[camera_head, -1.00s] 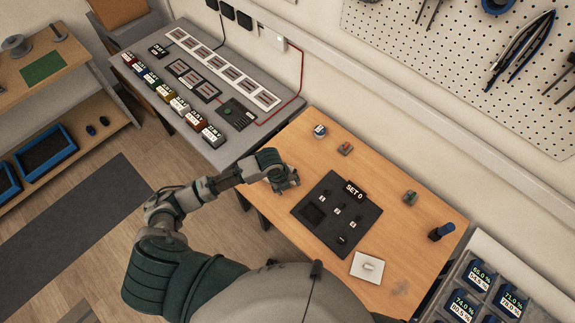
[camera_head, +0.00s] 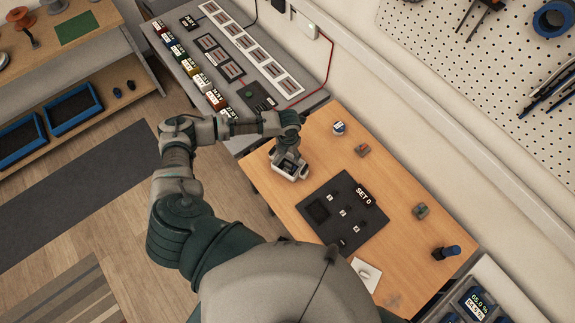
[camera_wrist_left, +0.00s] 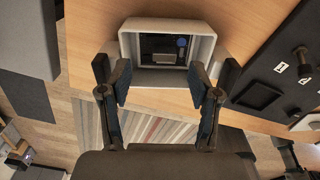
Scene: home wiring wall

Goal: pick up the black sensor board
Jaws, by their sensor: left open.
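A small black board (camera_wrist_left: 160,48) with a round blue part sits inside a grey-white open box (camera_wrist_left: 122,45) in the left wrist view. In the head view the box (camera_head: 291,178) stands near the left edge of the wooden table, its inside partly covered by my gripper. My left gripper (camera_wrist_left: 160,78) is open and empty, its two fingers apart at the near rim of the box, pointing towards it. In the head view the left gripper (camera_head: 288,160) is right above the box. My right gripper is not in view.
A dark panel marked SET 0 (camera_head: 320,188) lies to the right of the box. Small parts stand along the back: a white-blue one (camera_head: 339,128), an orange-grey one (camera_head: 362,150), a green-grey one (camera_head: 421,211). A blue-black item (camera_head: 446,252) stands at the right.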

